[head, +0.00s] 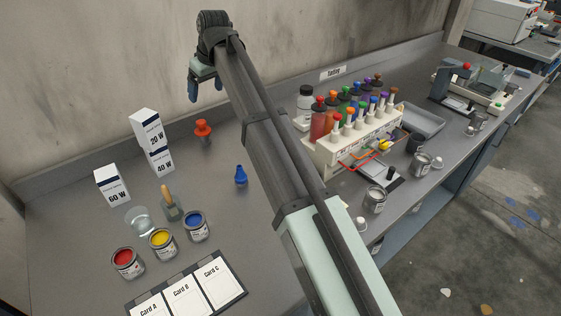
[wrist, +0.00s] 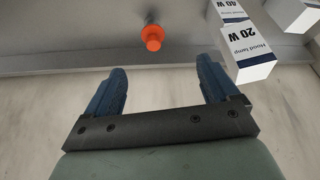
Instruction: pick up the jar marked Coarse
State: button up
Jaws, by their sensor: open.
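No label reading Coarse can be made out in either view. Small metal-and-glass jars stand on the right part of the bench: a front jar (head: 375,199), a middle jar (head: 420,165) and a far jar (head: 475,123). Their labels are too small to read. My gripper (head: 205,88) is raised near the back wall at upper left, well away from these jars. In the wrist view, my gripper (wrist: 162,68) has its blue fingers wide apart with nothing between them. My arm crosses the bench and hides part of its middle.
An orange-topped object (head: 203,131) stands below my gripper, beside white lamp boxes (head: 149,128). Red (head: 127,263), yellow (head: 162,243) and blue (head: 196,226) paint tins and a card board (head: 242,293) lie at left. A bottle rack (head: 345,150) stands behind the front jar.

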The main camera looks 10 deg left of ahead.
jog(key=s+d+f+m+t+h, duration=0.1)
jog(key=s+d+f+m, duration=0.15)
jog(key=d, duration=0.55)
jog(key=s+d+f+m, duration=0.1)
jog(key=s+d+f, duration=0.15)
jog(key=d, duration=0.45)
jog(key=s+d+f+m+t+h, duration=0.15)
jog(key=d+f, duration=0.25)
jog(key=d, duration=0.4)
jog(key=shift+w+a+f+m+g, duration=0.1)
jog(key=shift+w+a+f+m, duration=0.5)
jog(key=shift+f, duration=1.5)
jog(key=shift+w+d+f+m+g, duration=0.15)
jog(key=shift+w+f+m, duration=0.2)
jog(key=shift+w+f, duration=1.3)
jog(key=shift+w+a+f+m+g, duration=0.1)
jog(key=shift+w+a+f+m, duration=0.3)
jog(key=shift+f, duration=2.2)
jog(key=shift+d, duration=0.1)
jog(key=c, duration=1.1)
